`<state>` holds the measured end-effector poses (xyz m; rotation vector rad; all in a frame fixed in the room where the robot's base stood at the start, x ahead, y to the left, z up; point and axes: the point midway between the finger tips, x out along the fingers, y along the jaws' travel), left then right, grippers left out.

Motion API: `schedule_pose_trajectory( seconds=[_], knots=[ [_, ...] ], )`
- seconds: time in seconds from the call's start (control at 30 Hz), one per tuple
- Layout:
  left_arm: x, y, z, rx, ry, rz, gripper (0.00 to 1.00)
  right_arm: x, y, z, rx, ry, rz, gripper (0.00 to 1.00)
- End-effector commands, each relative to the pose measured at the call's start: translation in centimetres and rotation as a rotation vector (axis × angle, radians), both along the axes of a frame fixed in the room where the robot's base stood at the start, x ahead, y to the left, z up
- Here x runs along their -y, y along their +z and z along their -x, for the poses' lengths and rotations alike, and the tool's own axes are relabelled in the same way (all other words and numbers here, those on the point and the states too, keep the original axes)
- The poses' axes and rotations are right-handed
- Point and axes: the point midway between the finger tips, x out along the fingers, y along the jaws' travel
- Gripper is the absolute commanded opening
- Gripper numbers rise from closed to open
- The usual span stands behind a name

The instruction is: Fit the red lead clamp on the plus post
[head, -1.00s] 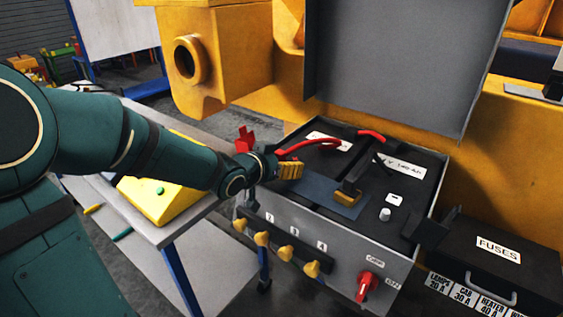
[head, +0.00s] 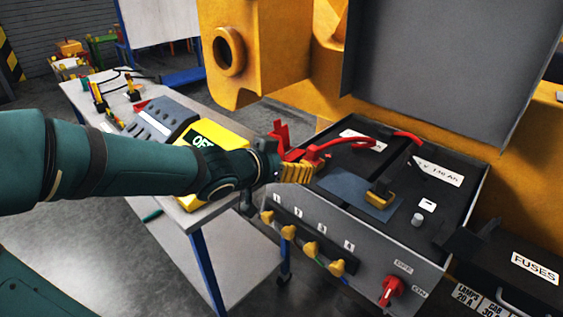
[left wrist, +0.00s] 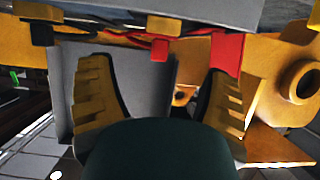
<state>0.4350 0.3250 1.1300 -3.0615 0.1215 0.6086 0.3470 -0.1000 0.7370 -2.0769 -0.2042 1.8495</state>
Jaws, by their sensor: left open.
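My left gripper (head: 298,172) reaches in from the left at the battery box's left rim, with yellow ribbed fingers. In the left wrist view its fingers (left wrist: 158,95) stand wide apart with nothing gripped between them. A red upright piece (head: 281,137), perhaps the red lead clamp, shows just behind the gripper. A red lead (head: 345,144) arches from beside the fingers over the box (head: 375,250). In the left wrist view a red piece (left wrist: 228,52) is close to the right fingertip; contact is unclear. I cannot make out the plus post for certain. My right gripper is out of view.
The box's raised grey lid (head: 440,60) stands at the back. A black clamp with a yellow part (head: 380,196) sits on a blue-grey pad. Yellow knobs (head: 311,249) and a red switch (head: 391,290) line the front. A bench (head: 80,92) with a yellow case (head: 233,133) stands left.

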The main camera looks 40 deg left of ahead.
Motion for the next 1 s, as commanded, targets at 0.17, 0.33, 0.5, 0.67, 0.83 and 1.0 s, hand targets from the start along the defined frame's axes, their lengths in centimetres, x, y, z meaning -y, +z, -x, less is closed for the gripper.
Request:
schedule_pose_trajectory(
  seconds=[0.17,0.33,0.5,0.67,0.83,1.0],
  knots=[
    [0.0,0.8,1.5,0.004,-0.004,-0.001,0.78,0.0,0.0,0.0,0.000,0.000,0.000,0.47],
    [-0.1,1.0,2.1,0.003,-0.002,0.000,0.78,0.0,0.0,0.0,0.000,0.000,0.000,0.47],
    [-0.1,1.0,2.2,0.002,-0.001,0.001,0.78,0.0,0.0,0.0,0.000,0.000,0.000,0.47],
    [-0.1,1.0,2.2,0.002,-0.001,0.001,0.78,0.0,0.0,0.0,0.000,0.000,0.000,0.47],
    [-0.1,1.0,2.2,0.002,-0.001,0.000,0.78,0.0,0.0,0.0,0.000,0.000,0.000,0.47],
    [-0.1,1.0,2.2,0.003,-0.001,0.000,0.78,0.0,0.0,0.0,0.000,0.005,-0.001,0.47]
  ],
)
